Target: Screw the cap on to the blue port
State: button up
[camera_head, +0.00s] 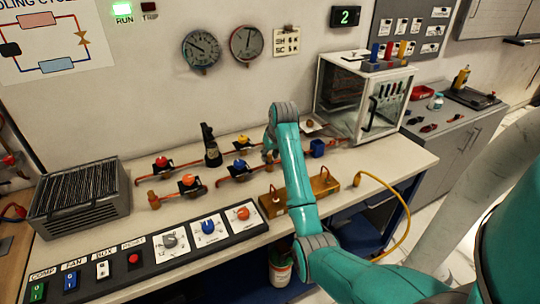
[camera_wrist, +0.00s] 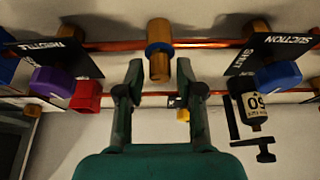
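A brass fitting with a blue ring (camera_wrist: 159,48), which looks like the blue port, sits on a copper pipe at the top middle of the wrist view. Its brass end (camera_wrist: 159,70) points toward my gripper; I cannot tell whether this end is the bare port or a cap on it. My gripper (camera_wrist: 161,72) is open, with one finger on each side of the brass end and a gap visible on both sides. In the head view my gripper and the port are mostly hidden behind my arm. I cannot identify a separate cap.
Beside the fitting are a purple knob (camera_wrist: 52,80), a red block (camera_wrist: 88,97), a blue knob (camera_wrist: 278,76) and a black labelled cylinder (camera_wrist: 254,105). A brass block (camera_head: 325,184), a switch panel (camera_head: 180,255) and a glass-sided box (camera_head: 345,85) stand around my arm.

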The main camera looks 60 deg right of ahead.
jog(key=n, duration=0.2)
jog(key=n+y, duration=0.1)
jog(key=n, duration=0.1)
jog(key=shift+t+y, duration=0.3)
jog(key=n+y, duration=0.1)
jog(key=n, duration=0.1)
jog(key=n+y, duration=0.1)
jog(key=n, duration=0.2)
jog(key=shift+n, duration=0.3)
grip_shut()
jog(key=shift+m+h, duration=0.3)
jog(key=shift+m, duration=0.6)
grip_release()
jog(key=shift+a, duration=0.1)
jog(key=o, duration=0.6)
